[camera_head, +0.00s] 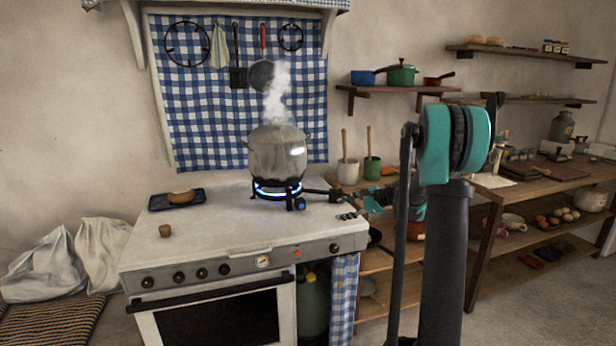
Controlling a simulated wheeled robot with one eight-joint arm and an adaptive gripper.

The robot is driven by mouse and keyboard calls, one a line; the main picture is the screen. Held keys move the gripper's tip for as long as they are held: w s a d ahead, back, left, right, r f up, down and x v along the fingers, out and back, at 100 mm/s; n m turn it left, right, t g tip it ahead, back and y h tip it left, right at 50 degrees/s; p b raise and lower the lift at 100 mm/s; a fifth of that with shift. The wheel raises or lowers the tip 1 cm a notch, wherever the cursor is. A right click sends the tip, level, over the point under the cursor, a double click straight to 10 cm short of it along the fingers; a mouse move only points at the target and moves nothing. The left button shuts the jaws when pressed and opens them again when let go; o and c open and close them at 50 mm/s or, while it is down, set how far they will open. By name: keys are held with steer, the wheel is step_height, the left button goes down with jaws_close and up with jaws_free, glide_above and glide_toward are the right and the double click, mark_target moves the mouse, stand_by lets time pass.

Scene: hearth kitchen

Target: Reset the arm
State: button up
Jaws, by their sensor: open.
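My arm rises at the right of the head view, with a dark upright link and a teal joint on top. Its far end reaches left, behind the upright link, toward the stove top. My gripper (322,193) is small and dark there, just right of the lit burner (272,191) and close to its front knob (300,204). The gripper is open, and I see nothing held in it. Whether it touches the burner or knob cannot be told. A steaming metal pot (278,155) stands upright on the burner over a blue flame.
Two utensil pots stand on the shelf unit behind my arm. A wooden table (525,187) is at right. The stove's front left is mostly clear.

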steer(key=s+d+f+n+h, duration=0.1)
steer(key=s+f+n+h, duration=0.2)
steer(key=s, duration=1.1)
steer(key=s+d+f+n+g+h, duration=0.1)
steer(key=s+f+n+h, duration=0.3)
steer(key=s+n, duration=0.4)
steer(key=s+d+f+n+g+h, duration=0.1)
steer(key=s+d+f+n+h, duration=0.2)
steer(key=s, duration=1.7)
steer(key=shift+s+f+n+h, duration=0.2)
steer(key=shift+f+n+h, duration=0.1)
steer(key=shift+f+n, duration=0.75)
